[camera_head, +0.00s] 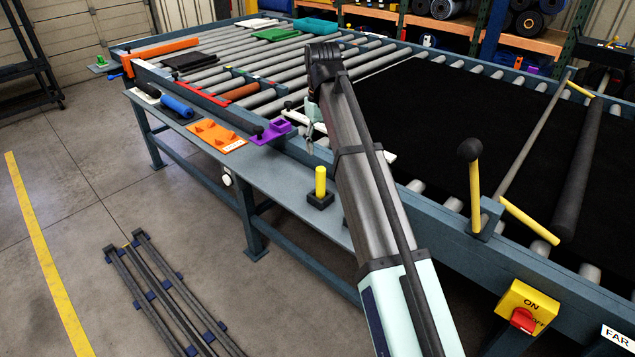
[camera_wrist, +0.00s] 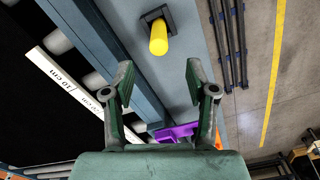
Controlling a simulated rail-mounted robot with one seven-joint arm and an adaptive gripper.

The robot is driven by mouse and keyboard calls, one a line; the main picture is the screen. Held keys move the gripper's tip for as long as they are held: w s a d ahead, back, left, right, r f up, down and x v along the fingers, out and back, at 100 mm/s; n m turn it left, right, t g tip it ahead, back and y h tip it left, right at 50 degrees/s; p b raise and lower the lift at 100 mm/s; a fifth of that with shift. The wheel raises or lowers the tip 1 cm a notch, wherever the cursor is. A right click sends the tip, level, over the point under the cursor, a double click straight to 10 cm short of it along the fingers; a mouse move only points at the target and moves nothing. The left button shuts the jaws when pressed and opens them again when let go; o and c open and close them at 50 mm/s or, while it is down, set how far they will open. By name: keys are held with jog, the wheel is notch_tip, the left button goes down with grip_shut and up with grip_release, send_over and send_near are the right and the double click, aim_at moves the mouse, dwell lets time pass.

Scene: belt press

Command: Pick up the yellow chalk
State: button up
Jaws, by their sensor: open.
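The yellow chalk (camera_head: 320,180) is a short thick stick standing upright in a small black holder (camera_head: 320,200) on the grey side shelf. In the wrist view the chalk (camera_wrist: 158,38) shows at the top, beyond my fingertips, with its black holder (camera_wrist: 153,16) behind it. My gripper (camera_wrist: 157,72) is open and empty, with its two fingers apart. The chalk is apart from both fingers, a little above the gap between them in the picture. In the head view my gripper (camera_head: 312,130) hangs above and behind the chalk, partly hidden by my arm.
A purple holder (camera_head: 270,132) and an orange tray (camera_head: 216,136) lie farther left on the shelf (camera_head: 285,170). A white ruler (camera_wrist: 62,78) lies beside the blue frame rail. A yellow lever with a black knob (camera_head: 470,150) stands on the right. The shelf around the chalk is clear.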

aim_at(321, 170)
notch_tip(321, 170, down, 8)
jog(key=shift+f+p, duration=0.25)
jog(key=shift+p, duration=0.8)
jog(key=shift+w+f+p, duration=0.15)
jog(key=shift+f+p, duration=0.5)
jog(key=shift+f, duration=0.8)
jog(key=shift+w+f+p, duration=0.1)
jog(key=shift+f+p, duration=0.5)
jog(key=shift+f, duration=0.85)
grip_shut()
